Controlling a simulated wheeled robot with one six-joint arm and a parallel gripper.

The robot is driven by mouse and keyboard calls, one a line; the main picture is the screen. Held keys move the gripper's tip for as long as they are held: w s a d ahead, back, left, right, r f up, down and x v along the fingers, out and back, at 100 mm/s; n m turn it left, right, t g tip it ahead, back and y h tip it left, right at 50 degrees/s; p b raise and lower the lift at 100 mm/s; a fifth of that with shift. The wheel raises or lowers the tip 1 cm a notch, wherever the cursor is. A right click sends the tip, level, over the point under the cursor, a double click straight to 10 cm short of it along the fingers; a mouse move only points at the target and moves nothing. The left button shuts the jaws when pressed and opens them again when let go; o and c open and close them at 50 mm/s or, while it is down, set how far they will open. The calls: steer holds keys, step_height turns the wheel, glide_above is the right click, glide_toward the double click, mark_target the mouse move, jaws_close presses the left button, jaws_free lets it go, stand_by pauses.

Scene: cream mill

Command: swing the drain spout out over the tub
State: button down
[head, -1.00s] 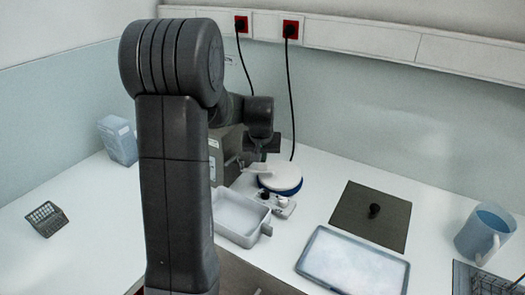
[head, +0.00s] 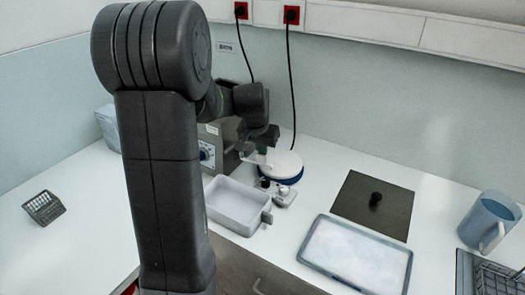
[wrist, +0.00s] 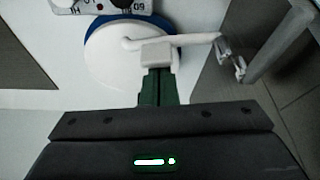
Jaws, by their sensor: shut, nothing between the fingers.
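The white drain spout (wrist: 190,40) sticks out from the grey machine (head: 220,143); it also shows in the head view (head: 256,163). In the wrist view its bent end overlaps a round white plate with a blue rim (wrist: 115,65). My gripper (wrist: 157,76) is shut and empty, its green fingertips right at the pale block on the spout; whether they touch cannot be told. In the head view my gripper (head: 263,148) is small and partly dark. The white rectangular tub (head: 218,213) stands in front of the machine, left of the spout's end.
A white control block with dark knobs (head: 283,197) sits between tub and plate. A grey mat with a knob (head: 350,205), a tray (head: 312,258) and a jug (head: 487,225) are to the right. A small grey basket (head: 43,207) lies far left.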

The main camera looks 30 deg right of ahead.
mark_target(257, 156)
steer(key=m+b, duration=0.1)
steer(key=s+a+m+b, duration=0.1)
steer(key=shift+a+f+m+g+h, duration=0.2)
steer(key=shift+f+m+g+h, duration=0.1)
steer(key=shift+m+g, duration=0.1)
steer(key=m+b, duration=0.1)
steer(key=a+m+b, duration=0.1)
steer(key=shift+s+a+r+m+g, duration=0.1)
steer(key=shift+s+a+m+g, duration=0.1)
steer(key=shift+s+m+g, duration=0.2)
steer(key=a+m+b, duration=0.1)
steer(key=a+m+g+b, duration=0.1)
steer(key=m, duration=0.1)
steer(key=shift+s+a+r, duration=0.15)
steer(key=shift+a, duration=0.2)
steer(key=shift+w+d+r, duration=0.15)
steer(key=shift+w+d, duration=0.15)
steer(key=shift+w, duration=0.3)
steer(key=shift+r+p, duration=0.1)
steer(key=shift+p, duration=0.2)
